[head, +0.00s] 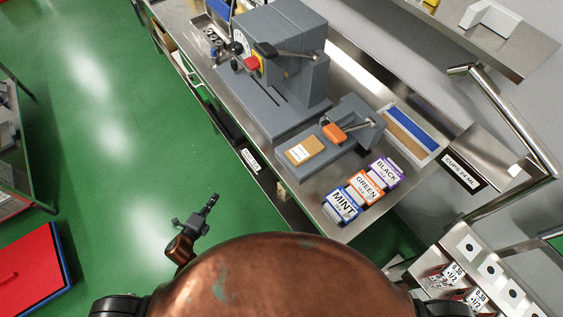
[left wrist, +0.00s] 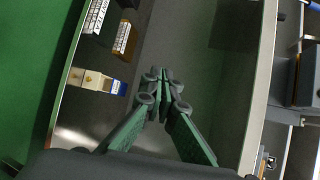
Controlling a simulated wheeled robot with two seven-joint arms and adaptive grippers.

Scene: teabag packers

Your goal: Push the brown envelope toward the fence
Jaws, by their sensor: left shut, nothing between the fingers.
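The brown envelope (head: 305,149) lies flat on the grey plate of a small machine (head: 340,142) with an orange part (head: 334,133), on the metal counter. I cannot pick out the fence for certain. My left gripper (head: 211,201) is shut and empty, over the green floor in front of the counter and well apart from the envelope. In the left wrist view its fingertips (left wrist: 163,76) meet, with nothing between them. The envelope is not seen in that view. My right gripper is not in view.
Boxes marked MINT (head: 342,206), GREEN (head: 366,186) and BLACK (head: 386,171) stand on the counter right of the envelope. A large grey machine (head: 290,60) stands behind and left. The counter's front edge (head: 262,185) lies between my left gripper and the envelope.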

